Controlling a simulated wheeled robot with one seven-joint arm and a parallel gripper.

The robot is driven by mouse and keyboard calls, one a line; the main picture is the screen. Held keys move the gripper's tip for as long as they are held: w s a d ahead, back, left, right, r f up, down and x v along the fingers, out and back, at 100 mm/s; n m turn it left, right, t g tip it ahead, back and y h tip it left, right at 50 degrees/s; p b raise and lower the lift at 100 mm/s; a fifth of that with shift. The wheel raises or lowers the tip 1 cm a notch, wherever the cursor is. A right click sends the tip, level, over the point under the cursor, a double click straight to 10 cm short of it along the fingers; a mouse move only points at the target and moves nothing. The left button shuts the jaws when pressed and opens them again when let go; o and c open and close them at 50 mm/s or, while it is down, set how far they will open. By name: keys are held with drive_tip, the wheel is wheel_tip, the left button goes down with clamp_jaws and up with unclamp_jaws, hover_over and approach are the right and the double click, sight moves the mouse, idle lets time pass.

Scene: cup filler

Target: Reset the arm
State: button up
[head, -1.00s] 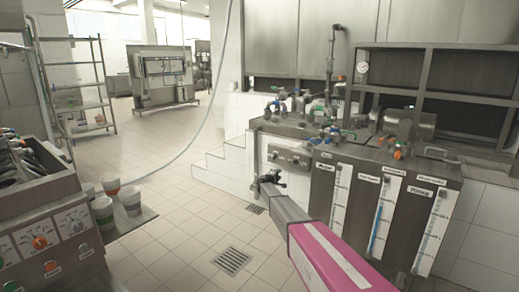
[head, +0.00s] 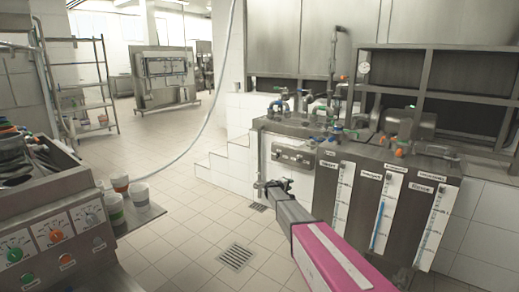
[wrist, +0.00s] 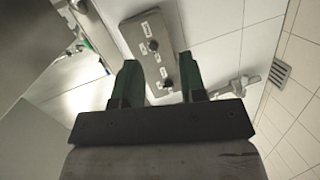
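My arm, with a pink link, reaches forward from the lower right in the head view. My gripper (head: 272,187) is at its end, in front of the grey tank unit (head: 338,213). In the wrist view my gripper (wrist: 161,82) shows two green fingers spread apart with nothing between them. A grey control panel (wrist: 150,50) with black knobs lies beyond the fingers, apart from them. The same panel shows in the head view (head: 292,156).
A console (head: 60,232) with coloured knobs stands close on the left. Several cups (head: 140,195) stand on a ledge beside it. Metal shelves (head: 85,90) stand further back. Tiled floor (head: 185,215) with a drain (head: 236,257) is clear in the middle.

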drive_tip(key=s+d+f+m+g+y, duration=0.1)
drive_tip(key=s+d+m+g+y, duration=0.2)
drive_tip(key=s, duration=1.3)
drive_tip(key=s+d+f+m+g+y, duration=0.1)
drive_tip(key=s+d+m+g, duration=0.2)
drive_tip(key=s, duration=1.2)
drive_tip(key=s+a+r+g+y, duration=0.1)
drive_tip(key=s+a+g+y, duration=0.1)
drive_tip(key=s, duration=1.1)
drive_tip(key=s+a+r+m+g+y, duration=0.1)
drive_tip(key=s+y, duration=0.4)
drive_tip(key=s, duration=0.8)
drive_tip(key=shift+s+a+m+g, duration=0.3)
drive_tip(key=shift+s+a+g, duration=0.1)
drive_tip(key=shift+a+g, duration=0.65)
drive_tip(key=shift+a+r, duration=0.1)
